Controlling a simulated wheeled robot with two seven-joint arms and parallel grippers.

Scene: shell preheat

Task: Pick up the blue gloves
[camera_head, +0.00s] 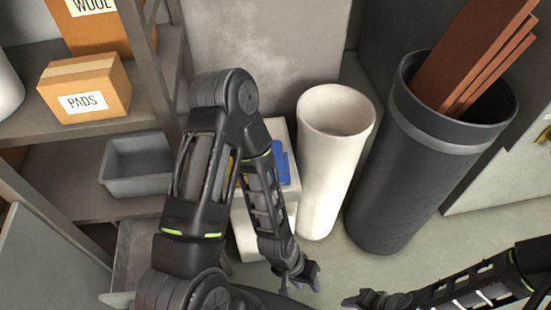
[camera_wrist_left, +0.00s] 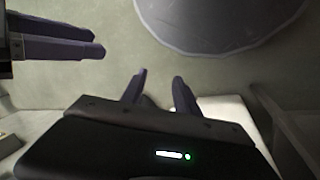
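A blue thing (camera_head: 281,162), likely the blue gloves, lies on a white box-like stand (camera_head: 288,192) left of the white bin. My left arm covers part of it, so its full shape is hidden. My left gripper (camera_head: 303,284) is low in front of the stand and the bin, well apart from the blue thing. In the left wrist view its fingers (camera_wrist_left: 158,88) are apart with nothing between them. My right gripper (camera_head: 352,301) is at the bottom edge, and its fingers show in the left wrist view (camera_wrist_left: 65,40). Their opening is unclear.
A tall white bin (camera_head: 322,185) and a dark bin (camera_head: 405,180) holding brown planks (camera_head: 478,50) stand to the right. Left are shelves with a PADS box (camera_head: 85,88) and a grey tray (camera_head: 137,166). Bare floor (camera_head: 335,262) lies around the grippers.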

